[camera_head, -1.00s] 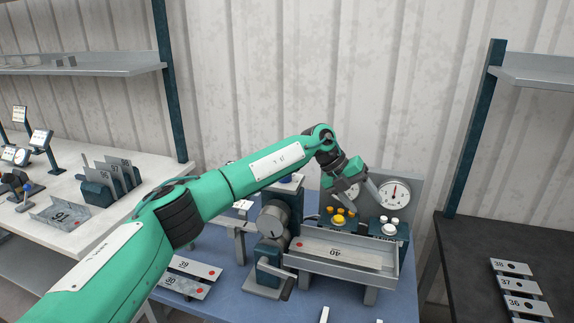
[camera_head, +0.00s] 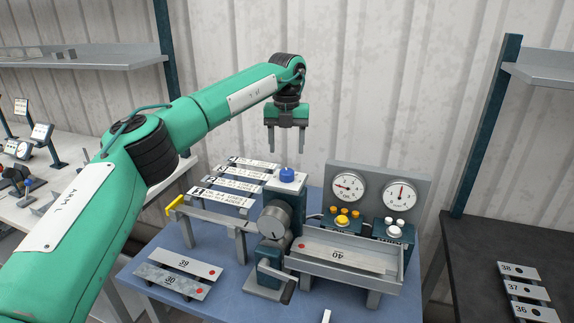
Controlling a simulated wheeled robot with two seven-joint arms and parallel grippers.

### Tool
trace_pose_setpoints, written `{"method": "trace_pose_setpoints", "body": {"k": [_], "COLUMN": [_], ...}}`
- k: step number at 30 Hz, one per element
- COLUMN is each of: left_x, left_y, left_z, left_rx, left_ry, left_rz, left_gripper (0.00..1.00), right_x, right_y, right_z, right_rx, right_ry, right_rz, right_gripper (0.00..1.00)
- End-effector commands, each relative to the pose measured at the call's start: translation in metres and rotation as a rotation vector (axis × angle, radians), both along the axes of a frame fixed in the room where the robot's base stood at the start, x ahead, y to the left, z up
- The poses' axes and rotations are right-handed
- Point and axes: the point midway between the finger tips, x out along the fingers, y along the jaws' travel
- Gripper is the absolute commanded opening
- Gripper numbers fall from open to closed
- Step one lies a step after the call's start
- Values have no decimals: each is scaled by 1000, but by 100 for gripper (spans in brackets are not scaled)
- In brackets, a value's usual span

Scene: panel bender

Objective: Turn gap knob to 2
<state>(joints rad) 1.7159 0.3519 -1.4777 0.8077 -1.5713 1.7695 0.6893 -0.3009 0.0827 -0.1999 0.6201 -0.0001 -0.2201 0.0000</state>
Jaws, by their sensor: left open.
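The panel bender (camera_head: 350,246) stands on the blue table, with a plate marked 40 in its tray. A blue knob (camera_head: 287,174) sits on top of its post. A larger round grey dial (camera_head: 275,223) with a dark mark faces front below it. No label shows me which one is the gap knob. My left gripper (camera_head: 287,150) is open and empty, its fingers pointing down. In the picture it is just above the blue knob, apart from it. My right gripper is out of view.
Two gauges (camera_head: 348,187) stand behind boxes with yellow (camera_head: 342,221) and white (camera_head: 394,232) buttons. Labelled strips (camera_head: 238,180) lie on a rack at left, with a yellow-handled bar (camera_head: 174,203) in front. Numbered plates (camera_head: 180,272) lie front left.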

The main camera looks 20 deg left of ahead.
Motion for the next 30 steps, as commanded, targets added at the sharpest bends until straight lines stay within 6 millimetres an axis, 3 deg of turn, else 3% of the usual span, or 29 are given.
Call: {"method": "trace_pose_setpoints", "body": {"k": [6, 10, 15, 23, 26, 30], "left_x": [-1, 0, 0, 0, 0, 0], "left_y": [0, 0, 0, -1, -1, -1], "left_z": [-42, -60, -72, -74, -74, -74], "left_rx": [-1, 0, -1, -1, -1, -1], "left_ry": [3, 1, 0, 0, 0, 0], "left_rz": [0, 0, 0, 0, 0, 0], "left_gripper": [59, 59, 59, 59, 45, 18], "right_x": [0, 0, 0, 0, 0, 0], "right_y": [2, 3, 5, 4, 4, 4], "right_z": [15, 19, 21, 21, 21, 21], "right_rx": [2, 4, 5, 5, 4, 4], "right_ry": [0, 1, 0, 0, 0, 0], "right_rz": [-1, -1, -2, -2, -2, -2], "right_gripper": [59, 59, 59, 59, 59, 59]}}
